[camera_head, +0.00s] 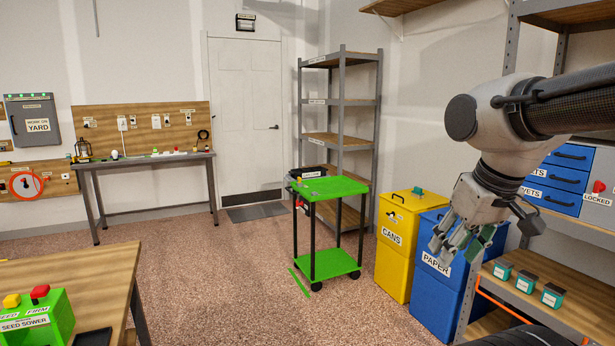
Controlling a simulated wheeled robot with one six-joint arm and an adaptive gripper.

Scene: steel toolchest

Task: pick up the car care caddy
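I cannot make out a thing clearly labelled as the car care caddy. A small dark open-topped holder (308,172) with a white label shows at the back of the green cart (335,187), but its text is too small to read. My gripper (462,245) hangs from the arm at the right, fingers pointing down and spread apart, with nothing visible between them. In the picture it overlaps the blue PAPER bin (432,300). It is well to the right of the cart.
A yellow CANS bin (398,240) stands beside the blue bin. A wooden shelf with small teal boxes (526,281) is at the right. A grey rack (342,100) stands behind the cart. A wooden table (100,275) with a green seed sower (40,318) is front left. The middle floor (220,270) is clear.

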